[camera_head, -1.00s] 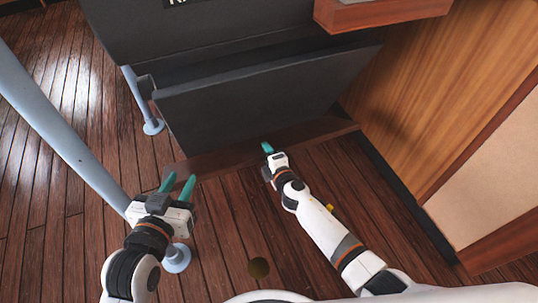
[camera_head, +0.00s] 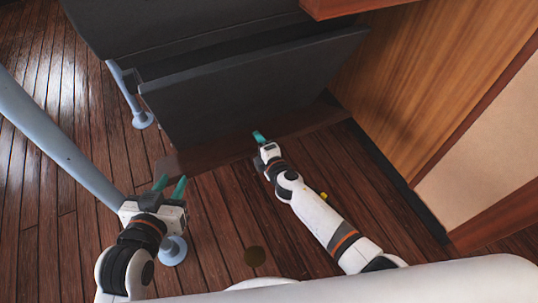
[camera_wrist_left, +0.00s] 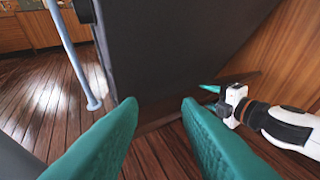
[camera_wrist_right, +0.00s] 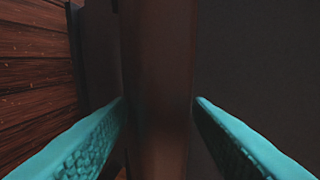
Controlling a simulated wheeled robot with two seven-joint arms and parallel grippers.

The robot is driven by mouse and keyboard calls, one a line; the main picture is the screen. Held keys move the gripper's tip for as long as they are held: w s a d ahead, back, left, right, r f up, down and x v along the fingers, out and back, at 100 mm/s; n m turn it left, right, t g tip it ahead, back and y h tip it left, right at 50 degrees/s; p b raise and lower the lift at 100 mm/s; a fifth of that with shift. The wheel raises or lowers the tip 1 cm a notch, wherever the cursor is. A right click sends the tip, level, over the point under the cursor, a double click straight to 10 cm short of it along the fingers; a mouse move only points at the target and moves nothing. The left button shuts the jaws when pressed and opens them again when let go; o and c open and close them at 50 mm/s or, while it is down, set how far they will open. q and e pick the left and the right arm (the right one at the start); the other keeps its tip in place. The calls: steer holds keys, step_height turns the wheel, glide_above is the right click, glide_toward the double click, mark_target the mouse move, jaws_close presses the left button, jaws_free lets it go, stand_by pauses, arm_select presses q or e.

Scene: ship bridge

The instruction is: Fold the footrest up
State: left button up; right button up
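The footrest looks like the low brown wooden board (camera_head: 225,152) along the bottom of the dark panel; in the head view it lies low, close to the floor. My right gripper (camera_head: 259,137) is over its near edge. In the right wrist view my right gripper (camera_wrist_right: 160,101) is open, with a brown board (camera_wrist_right: 158,60) between and beyond the fingertips; I cannot tell whether they touch it. My left gripper (camera_head: 171,182) is open and empty, near the board's left end. The left wrist view shows its fingers (camera_wrist_left: 160,103) wide apart.
The large dark panel (camera_head: 250,85) stands above the board. A pale blue rail (camera_head: 60,145) runs down on the left, and a blue post base (camera_head: 144,120) stands behind it. A wooden cabinet wall (camera_head: 410,80) closes the right side.

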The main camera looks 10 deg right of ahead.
arm_select(q)
steer(key=s+a+f+g+y+p, duration=0.2)
steer(key=s+a+f+g, duration=0.2)
steer(key=s+f+g, duration=0.3)
steer(key=shift+s+n+g+p, duration=0.35)
steer(key=shift+s+g, duration=0.15)
steer(key=shift+s, duration=1.1)
arm_select(e)
steer(key=v, duration=1.1)
steer(key=shift+r, duration=0.2)
